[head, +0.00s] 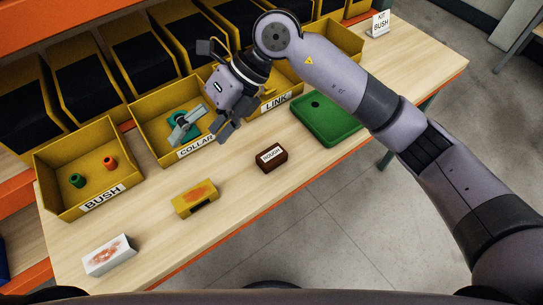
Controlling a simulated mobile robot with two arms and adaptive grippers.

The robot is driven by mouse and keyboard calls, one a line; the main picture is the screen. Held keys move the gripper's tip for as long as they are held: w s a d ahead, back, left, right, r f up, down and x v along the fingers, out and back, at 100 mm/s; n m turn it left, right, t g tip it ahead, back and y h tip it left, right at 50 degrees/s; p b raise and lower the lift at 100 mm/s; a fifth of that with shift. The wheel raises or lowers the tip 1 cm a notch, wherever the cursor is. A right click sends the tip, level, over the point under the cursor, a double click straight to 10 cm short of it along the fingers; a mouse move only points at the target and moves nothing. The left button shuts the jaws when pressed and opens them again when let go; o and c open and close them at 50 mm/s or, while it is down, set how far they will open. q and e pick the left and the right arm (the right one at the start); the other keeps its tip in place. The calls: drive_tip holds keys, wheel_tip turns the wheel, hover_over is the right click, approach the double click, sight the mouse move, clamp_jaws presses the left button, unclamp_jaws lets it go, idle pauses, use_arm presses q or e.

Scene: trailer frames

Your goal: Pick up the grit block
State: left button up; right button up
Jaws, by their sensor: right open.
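A small dark brown block (271,157) with a white label reading "ROUGH" lies on the wooden bench, and it looks like the grit block. A yellow notched block (196,198) with an orange smear lies to its left. A white block (109,255) with a reddish smear lies near the bench's left front. My right gripper (207,130) is open above the front of the "COLLAR" bin, up and left of the brown block and apart from it. It partly hides the teal contents of that bin. My left gripper is not in view.
Yellow bins stand along the back: the "BUSH" bin (62,202) with green and orange pieces, the "COLLAR" bin (152,143) and the "LINK" bin (294,92). A green tray (308,129) lies right of the brown block. A "KIT BUSH" sign (380,23) stands far right. Bench between blocks is clear.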

drive_tip(key=w+d+f+t+h, duration=0.1)
drive_tip(key=w+d+t+h, duration=0.15)
drive_tip(key=w+d, duration=0.2)
drive_tip(key=m+h+p, duration=0.2)
drive_tip(key=h+p, duration=0.2)
drive_tip(key=h, duration=0.1)
hover_over(270, 152)
drive_tip(key=shift+t, duration=0.45)
drive_tip(key=f, duration=1.1)
drive_tip(key=shift+w+f, duration=0.25)
drive_tip(key=f, duration=0.1)
drive_tip(key=f+p, duration=0.1)
drive_tip(key=f, duration=0.1)
drive_tip(key=f+p, duration=0.1)
drive_tip(key=shift+s+f, duration=0.4)
drive_tip(key=shift+f, duration=0.3)
drive_tip(key=shift+w, duration=0.1)
drive_tip(key=shift+c, duration=0.3)
drive_tip(key=c, duration=1.2)
